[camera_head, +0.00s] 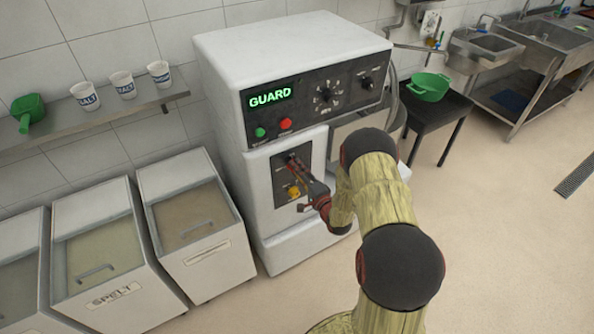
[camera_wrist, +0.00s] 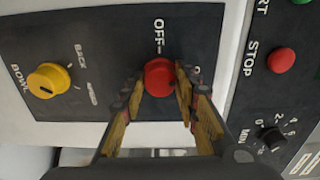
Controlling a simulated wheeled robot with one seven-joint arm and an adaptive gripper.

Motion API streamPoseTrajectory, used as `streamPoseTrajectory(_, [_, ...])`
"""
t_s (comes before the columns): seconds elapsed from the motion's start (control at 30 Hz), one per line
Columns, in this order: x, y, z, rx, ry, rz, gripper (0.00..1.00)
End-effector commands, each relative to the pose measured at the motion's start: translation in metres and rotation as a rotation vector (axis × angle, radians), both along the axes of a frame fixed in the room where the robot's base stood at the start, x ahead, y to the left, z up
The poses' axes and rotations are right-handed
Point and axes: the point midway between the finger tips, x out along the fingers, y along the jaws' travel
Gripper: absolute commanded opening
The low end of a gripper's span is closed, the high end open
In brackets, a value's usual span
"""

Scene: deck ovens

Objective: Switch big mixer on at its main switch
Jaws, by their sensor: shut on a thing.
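The big mixer (camera_head: 280,45) is a large white machine with dark control panels; its green display (camera_head: 270,96) reads GUARD. The red main switch knob (camera_wrist: 158,74) sits on the lower dark panel (camera_head: 279,187), beside an OFF mark; a second label is mostly hidden behind a finger. My gripper (camera_wrist: 156,82) has one finger on each side of the red knob and is shut on it. In the head view, my gripper (camera_head: 294,164) reaches the top of the lower panel and hides the knob. The knob's pointer is not clear.
A yellow BOWL knob (camera_wrist: 48,80) is on the same panel. A red STOP button (camera_wrist: 281,60) and a green button (camera_head: 260,132) are on the upper panel. Flour bins (camera_head: 190,215) stand left; a black stool with a green bowl (camera_head: 428,87) stands right. Floor at right is clear.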

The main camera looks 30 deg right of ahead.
Motion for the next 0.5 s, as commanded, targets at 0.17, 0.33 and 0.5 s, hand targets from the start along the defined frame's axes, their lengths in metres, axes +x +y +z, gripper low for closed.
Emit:
streamPoseTrajectory(0.17, [0.0005, -0.0011, 0.0009, 0.028, -0.001, -0.002, 0.05])
streamPoseTrajectory(0.33, [0.0004, -0.0011, 0.0008, 0.036, -0.001, -0.002, 0.05])
streamPoseTrajectory(0.5, [0.0004, -0.0011, 0.0008, 0.035, -0.001, -0.002, 0.05])
